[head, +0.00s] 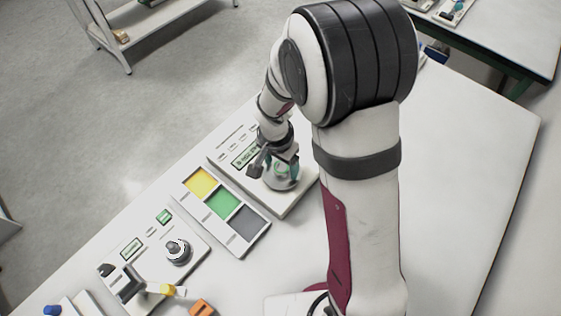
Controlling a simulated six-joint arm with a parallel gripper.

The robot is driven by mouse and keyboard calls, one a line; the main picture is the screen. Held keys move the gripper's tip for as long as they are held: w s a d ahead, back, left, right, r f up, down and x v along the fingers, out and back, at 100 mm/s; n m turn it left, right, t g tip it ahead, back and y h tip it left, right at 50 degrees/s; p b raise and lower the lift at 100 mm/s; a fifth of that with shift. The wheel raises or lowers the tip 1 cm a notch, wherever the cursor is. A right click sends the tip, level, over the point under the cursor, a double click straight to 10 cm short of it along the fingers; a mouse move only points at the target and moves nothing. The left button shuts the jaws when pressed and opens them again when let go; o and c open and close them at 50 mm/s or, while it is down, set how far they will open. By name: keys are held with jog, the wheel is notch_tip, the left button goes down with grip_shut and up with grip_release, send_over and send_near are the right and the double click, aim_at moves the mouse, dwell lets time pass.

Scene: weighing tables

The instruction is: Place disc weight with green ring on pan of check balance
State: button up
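The check balance (297,204) is a white box with a small green display and a round pan (281,184) on top. My gripper (275,168) points down just over this pan. A small piece with green on it (281,169), which looks like the disc weight with the green ring, shows at the fingers, low over the pan. The fingers and my wrist partly hide it. I cannot tell whether the fingers grip it or whether it touches the pan.
A tray (240,250) with yellow, green and grey squares lies left of the balance. Further left, a second white device (198,270) carries a dark round weight (178,250). An orange block (202,308) is near the bottom edge. The table (470,150) is clear on the right.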

aim_at(277, 172)
notch_tip(277, 172, up, 12)
jog(key=s, duration=0.1)
jog(key=s+d+r+n+y, duration=0.1)
jog(key=s+r, duration=0.1)
jog(key=s, duration=0.8)
jog(key=s+d+r+n+g+y, duration=0.1)
jog(key=s+d, duration=0.1)
jog(key=s, duration=0.8)
jog(key=shift+s+r+y, duration=0.3)
jog(key=shift+s+r, duration=0.05)
